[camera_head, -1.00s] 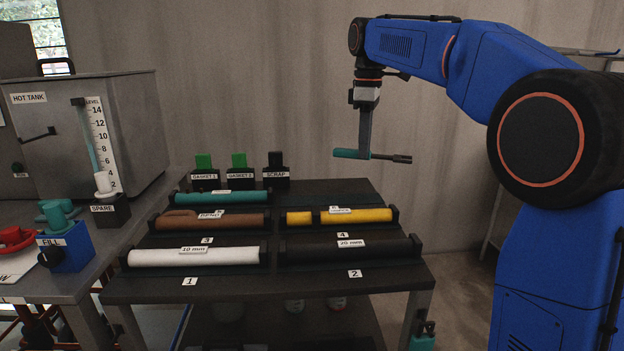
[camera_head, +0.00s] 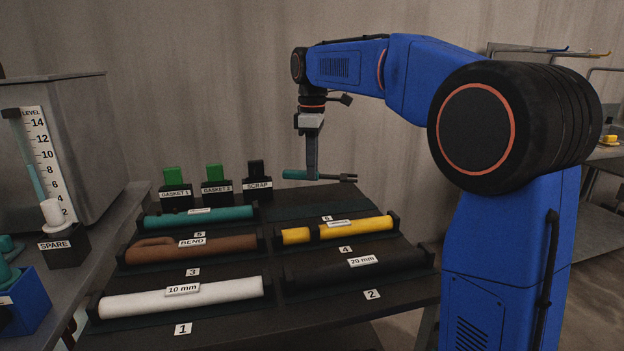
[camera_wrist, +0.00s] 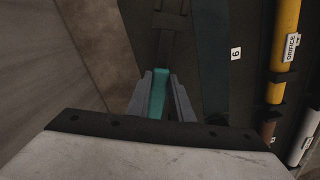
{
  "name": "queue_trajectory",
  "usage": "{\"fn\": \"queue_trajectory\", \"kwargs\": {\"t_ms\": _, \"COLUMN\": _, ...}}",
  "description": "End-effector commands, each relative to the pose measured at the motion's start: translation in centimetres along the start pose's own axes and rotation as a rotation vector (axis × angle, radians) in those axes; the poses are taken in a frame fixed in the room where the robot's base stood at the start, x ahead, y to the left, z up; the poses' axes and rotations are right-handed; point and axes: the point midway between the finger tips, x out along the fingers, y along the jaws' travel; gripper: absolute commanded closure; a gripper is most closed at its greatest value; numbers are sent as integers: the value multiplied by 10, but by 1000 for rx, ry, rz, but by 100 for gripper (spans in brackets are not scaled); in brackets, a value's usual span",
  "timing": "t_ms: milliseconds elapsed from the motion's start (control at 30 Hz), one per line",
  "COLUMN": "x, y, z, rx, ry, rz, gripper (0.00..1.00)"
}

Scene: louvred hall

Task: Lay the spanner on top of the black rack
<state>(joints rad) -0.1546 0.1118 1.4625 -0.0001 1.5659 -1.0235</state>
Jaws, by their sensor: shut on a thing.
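My gripper (camera_head: 311,173) is shut on the spanner (camera_head: 295,174), which has a teal handle and a dark grey forked head pointing right. The spanner is held roughly level above the back right of a black table-like rack (camera_head: 338,330). In the wrist view the teal handle (camera_wrist: 158,95) shows between the two grey fingers, with a darker part beyond it. The rack carries white, brown, teal, yellow and black rolls in numbered black cradles. Its back right area, around label 6 (camera_wrist: 236,54), shows no roll.
Two green-topped gasket holders (camera_head: 216,188) and a black scrap holder (camera_head: 257,180) stand along the rack's back edge. A grey tank (camera_head: 75,140) with a level gauge and a spare holder (camera_head: 62,240) are at left. A wall is behind; another bench (camera_head: 607,152) is far right.

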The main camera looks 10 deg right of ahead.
Motion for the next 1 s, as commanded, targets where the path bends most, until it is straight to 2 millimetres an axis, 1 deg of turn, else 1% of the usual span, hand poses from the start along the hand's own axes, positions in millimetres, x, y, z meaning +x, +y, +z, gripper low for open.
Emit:
{"fn": "queue_trajectory", "kwargs": {"t_ms": 100, "x": 16, "y": -1, "z": 0, "rx": 0, "ry": -1, "rz": -3, "gripper": 100}}
{"fn": "queue_trajectory", "kwargs": {"t_ms": 233, "x": 32, "y": -1, "z": 0, "rx": 0, "ry": -1, "rz": -2, "gripper": 100}}
{"fn": "queue_trajectory", "kwargs": {"t_ms": 600, "x": 36, "y": 0, "z": 0, "rx": 0, "ry": -1, "rz": -1, "gripper": 100}}
{"fn": "queue_trajectory", "kwargs": {"t_ms": 633, "x": 36, "y": 0, "z": 0, "rx": 0, "ry": -1, "rz": -1, "gripper": 78}}
{"fn": "queue_trajectory", "kwargs": {"t_ms": 667, "x": 36, "y": 0, "z": 0, "rx": 0, "ry": -1, "rz": -1, "gripper": 71}}
{"fn": "queue_trajectory", "kwargs": {"t_ms": 700, "x": 36, "y": 0, "z": 0, "rx": 0, "ry": -1, "rz": -1, "gripper": 61}}
{"fn": "queue_trajectory", "kwargs": {"t_ms": 1000, "x": 36, "y": 0, "z": 0, "rx": 0, "ry": -1, "rz": -1, "gripper": 61}}
